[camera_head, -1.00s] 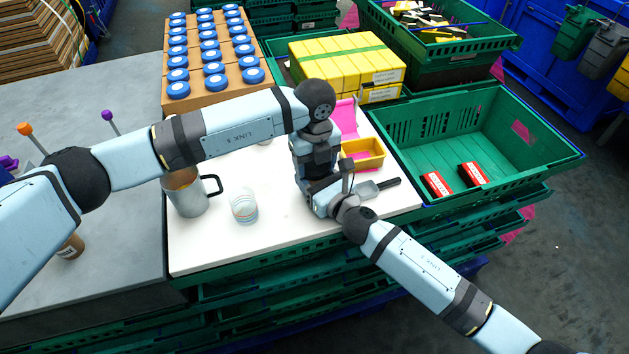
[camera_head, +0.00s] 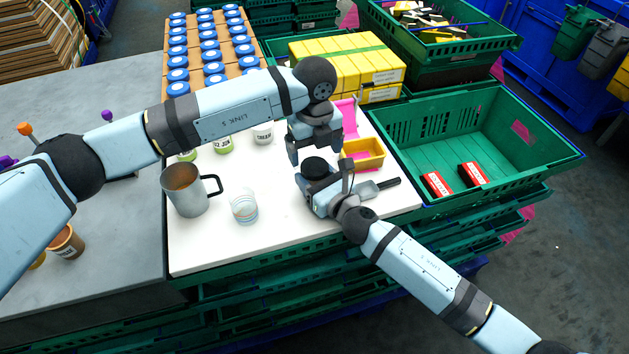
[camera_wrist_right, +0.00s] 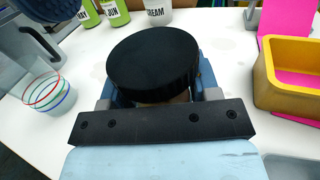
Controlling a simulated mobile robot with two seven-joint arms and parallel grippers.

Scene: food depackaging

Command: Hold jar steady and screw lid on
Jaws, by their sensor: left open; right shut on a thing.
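The jar's black lid (camera_head: 315,168) sits on top of the jar between the fingers of my right gripper (camera_head: 320,187). In the right wrist view the black lid (camera_wrist_right: 154,62) is large and looks level, with a strip of the jar (camera_wrist_right: 160,97) showing under it. The rest of the jar is hidden by my right gripper, which is shut on it. My left gripper (camera_head: 307,150) is open and empty, just above and behind the lid, with its fingers pointing down and apart from it.
A grey mug (camera_head: 184,190) and a clear glass (camera_head: 243,206) stand left on the white board (camera_head: 265,250). A yellow tray (camera_head: 363,153) and a scoop (camera_head: 375,188) lie right. Labelled bottles (camera_head: 222,143) stand behind. A green crate (camera_head: 470,150) is further right.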

